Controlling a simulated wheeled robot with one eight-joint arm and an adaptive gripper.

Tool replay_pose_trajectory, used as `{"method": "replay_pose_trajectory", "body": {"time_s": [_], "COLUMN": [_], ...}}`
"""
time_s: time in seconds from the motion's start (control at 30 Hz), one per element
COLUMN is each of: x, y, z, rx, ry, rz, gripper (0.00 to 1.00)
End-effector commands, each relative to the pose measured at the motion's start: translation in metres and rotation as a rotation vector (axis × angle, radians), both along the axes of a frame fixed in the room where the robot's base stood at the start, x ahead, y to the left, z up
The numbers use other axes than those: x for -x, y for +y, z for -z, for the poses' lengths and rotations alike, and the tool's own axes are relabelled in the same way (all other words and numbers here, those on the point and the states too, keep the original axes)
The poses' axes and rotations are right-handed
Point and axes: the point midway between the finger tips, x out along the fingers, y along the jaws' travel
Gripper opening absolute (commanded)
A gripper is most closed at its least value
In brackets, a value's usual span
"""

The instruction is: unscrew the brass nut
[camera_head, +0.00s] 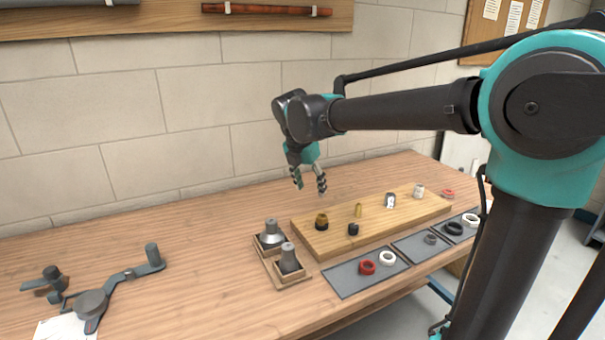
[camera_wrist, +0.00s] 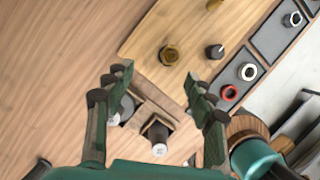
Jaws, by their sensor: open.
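The brass nut (camera_head: 321,221) sits at the left end of the wooden board (camera_head: 330,240), with a dark part at its base. In the wrist view the brass nut (camera_wrist: 169,54) shows as a round brass shape just beyond and between my fingertips. My gripper (camera_head: 309,186) is open and empty, fingers pointing down, above the board and apart from the nut. Both fingers of my gripper (camera_wrist: 158,76) show spread in the wrist view. A slim brass fitting (camera_head: 358,210) stands further right on the board.
A dark fitting (camera_head: 353,229) stands close to the nut. Grey trays (camera_head: 350,282) with red, white and dark rings lie in front. A grey lever tool (camera_head: 122,280) lies left; the table between is clear.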

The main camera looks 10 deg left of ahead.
Motion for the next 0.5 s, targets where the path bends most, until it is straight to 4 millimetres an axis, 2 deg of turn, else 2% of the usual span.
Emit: {"method": "replay_pose_trajectory", "body": {"time_s": [0.1,0.23,0.4,0.5], "x": [0.009,0.016,0.021,0.021], "y": [0.015,0.023,0.027,0.026], "z": [-0.024,-0.044,-0.056,-0.054], "rx": [0.018,0.035,0.045,0.046], "ry": [-0.009,-0.034,-0.058,-0.061], "rz": [0.200,0.372,0.483,0.497], "gripper": [0.55,0.55,0.55,0.55]}}
